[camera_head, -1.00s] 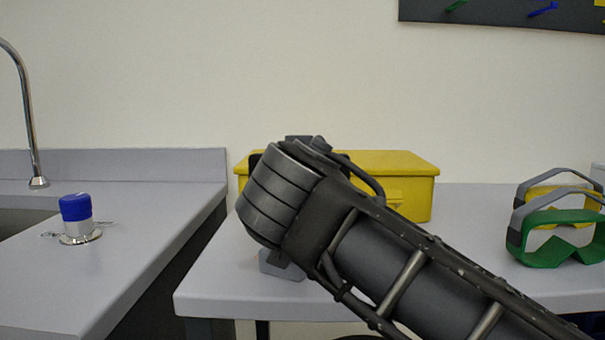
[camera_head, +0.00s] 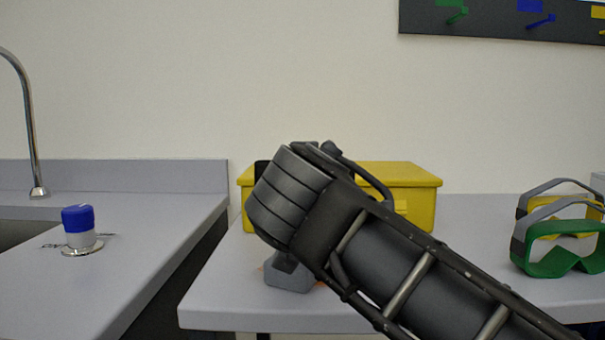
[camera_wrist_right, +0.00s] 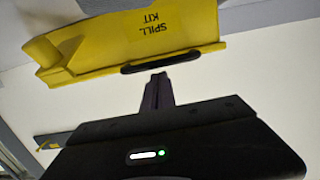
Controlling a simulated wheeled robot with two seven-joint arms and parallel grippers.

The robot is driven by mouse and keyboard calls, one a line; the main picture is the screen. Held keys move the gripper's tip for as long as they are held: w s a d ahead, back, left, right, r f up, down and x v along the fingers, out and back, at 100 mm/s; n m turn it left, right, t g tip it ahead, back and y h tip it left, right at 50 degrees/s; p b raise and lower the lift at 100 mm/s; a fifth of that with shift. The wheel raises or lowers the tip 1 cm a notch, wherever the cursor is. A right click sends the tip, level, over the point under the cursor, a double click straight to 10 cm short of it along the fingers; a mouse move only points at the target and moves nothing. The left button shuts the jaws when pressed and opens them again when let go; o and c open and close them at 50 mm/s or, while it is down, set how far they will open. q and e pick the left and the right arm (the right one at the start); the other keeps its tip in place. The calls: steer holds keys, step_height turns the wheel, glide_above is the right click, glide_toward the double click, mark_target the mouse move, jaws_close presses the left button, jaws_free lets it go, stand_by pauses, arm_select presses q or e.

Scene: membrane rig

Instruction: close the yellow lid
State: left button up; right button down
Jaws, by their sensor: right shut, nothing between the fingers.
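The yellow box (camera_head: 412,207) stands on the right-hand table, partly behind my right arm. Its yellow lid (camera_head: 405,173) looks flat on top in the head view; the arm hides its left and middle parts, so I cannot tell whether it is fully down. In the right wrist view the yellow spill kit box (camera_wrist_right: 120,45) shows upside down, with "SPILL KIT" lettering and a black handle (camera_wrist_right: 160,63). My right gripper (camera_wrist_right: 158,80) is shut and empty, its tips close to the handle in that picture; contact is unclear. My left gripper is out of view.
A grey block-like object (camera_head: 288,279) sits under my arm near the table's front. Green goggles (camera_head: 560,255) and yellow goggles (camera_head: 585,222) stand at the right. A blue-capped fixture (camera_head: 78,220) and a tap (camera_head: 30,130) are on the left counter. A dark gap separates the counters.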

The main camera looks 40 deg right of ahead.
steer(key=p+v, duration=0.1)
steer(key=v, duration=0.9)
steer(key=shift+r+p, duration=0.15)
steer(key=shift+p, duration=0.2)
steer(key=shift+d, duration=0.1)
